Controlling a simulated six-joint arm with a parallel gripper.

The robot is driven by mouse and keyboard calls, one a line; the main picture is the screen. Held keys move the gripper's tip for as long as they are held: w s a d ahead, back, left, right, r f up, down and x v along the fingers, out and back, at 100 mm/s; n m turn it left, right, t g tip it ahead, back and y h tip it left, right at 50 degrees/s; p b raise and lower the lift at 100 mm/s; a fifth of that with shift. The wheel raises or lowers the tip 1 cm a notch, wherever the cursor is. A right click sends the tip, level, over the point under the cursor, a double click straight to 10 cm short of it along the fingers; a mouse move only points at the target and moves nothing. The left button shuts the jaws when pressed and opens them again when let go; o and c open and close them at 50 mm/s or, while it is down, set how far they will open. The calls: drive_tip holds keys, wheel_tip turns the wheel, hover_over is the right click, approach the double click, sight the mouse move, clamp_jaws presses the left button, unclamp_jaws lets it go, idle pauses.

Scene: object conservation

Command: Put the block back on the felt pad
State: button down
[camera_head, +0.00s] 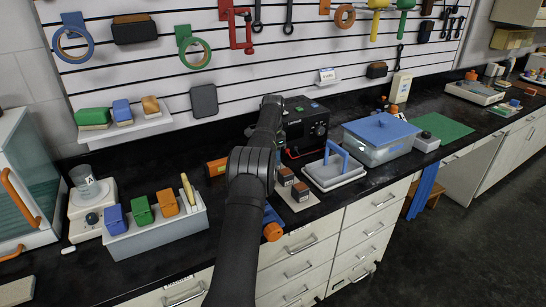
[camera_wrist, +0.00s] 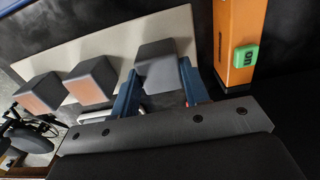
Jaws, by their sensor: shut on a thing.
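In the wrist view my gripper (camera_wrist: 158,68) has its blue fingers closed on both sides of a dark grey block (camera_wrist: 163,74). This block is over one end of the long pale felt pad (camera_wrist: 118,54). I cannot tell whether it touches the pad. Two other dark blocks with orange-brown faces, a middle one (camera_wrist: 92,80) and an end one (camera_wrist: 42,93), stand in a row along the pad. In the head view the pad (camera_head: 301,206) and these two blocks (camera_head: 286,176) show just right of my arm. My arm hides the gripper's fingertips and the held block there.
An orange case with a green ON switch (camera_wrist: 246,56) lies close beside the right finger. A grey tray with a blue handle (camera_head: 333,172) and a blue-lidded clear box (camera_head: 381,131) stand right of the pad. A black machine (camera_head: 306,124) stands behind.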

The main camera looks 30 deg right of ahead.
drive_tip(key=shift+f, duration=0.15)
drive_tip(key=c, duration=0.8)
unclamp_jaws()
drive_tip(key=shift+f, duration=0.1)
drive_tip(key=shift+r, duration=3.95)
wheel_tip(320, 180, down, 8)
drive_tip(key=shift+f, duration=0.1)
wheel_tip(320, 180, up, 3)
drive_tip(key=shift+f, duration=0.1)
drive_tip(key=shift+r, duration=0.75)
